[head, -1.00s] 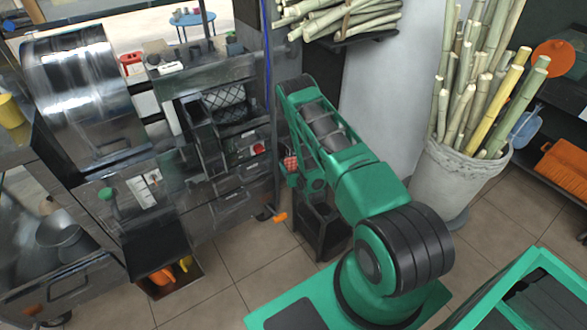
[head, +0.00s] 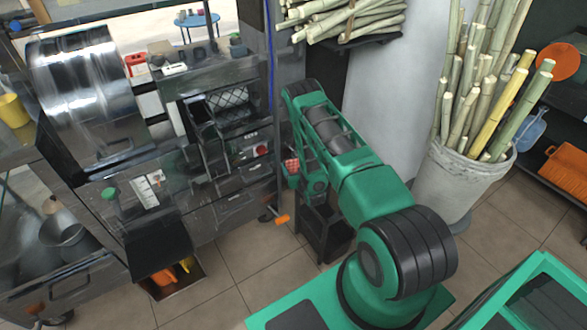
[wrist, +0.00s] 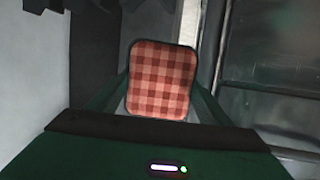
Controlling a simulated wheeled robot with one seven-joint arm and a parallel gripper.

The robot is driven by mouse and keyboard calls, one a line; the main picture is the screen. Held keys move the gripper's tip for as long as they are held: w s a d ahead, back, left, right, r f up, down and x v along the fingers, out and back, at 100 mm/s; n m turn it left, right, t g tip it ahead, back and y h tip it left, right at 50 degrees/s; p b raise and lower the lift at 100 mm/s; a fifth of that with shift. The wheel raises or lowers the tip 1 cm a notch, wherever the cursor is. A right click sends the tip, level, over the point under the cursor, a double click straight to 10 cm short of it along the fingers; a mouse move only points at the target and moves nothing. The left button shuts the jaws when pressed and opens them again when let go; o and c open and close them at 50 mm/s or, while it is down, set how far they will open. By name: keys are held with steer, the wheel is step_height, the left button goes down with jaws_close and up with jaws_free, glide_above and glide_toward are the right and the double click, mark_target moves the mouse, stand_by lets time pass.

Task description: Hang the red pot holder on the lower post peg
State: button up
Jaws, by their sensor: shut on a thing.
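The red checked pot holder (wrist: 160,80) fills the middle of the wrist view, flat face toward the camera, edges upright. My gripper (wrist: 158,115) is shut on it, with a green finger showing on either side. In the head view the pot holder (head: 291,166) is a small red patch at the far end of my green arm, beside the dark machine.
The steel press machine (head: 225,130) with its drawers stands close left of my gripper. A white bucket of canes (head: 465,180) stands to the right. Tiled floor (head: 240,265) is open in front of the machine.

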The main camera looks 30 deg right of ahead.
steer(key=o, duration=1.2)
steer(key=shift+o, duration=0.2)
steer(key=shift+a, duration=0.15)
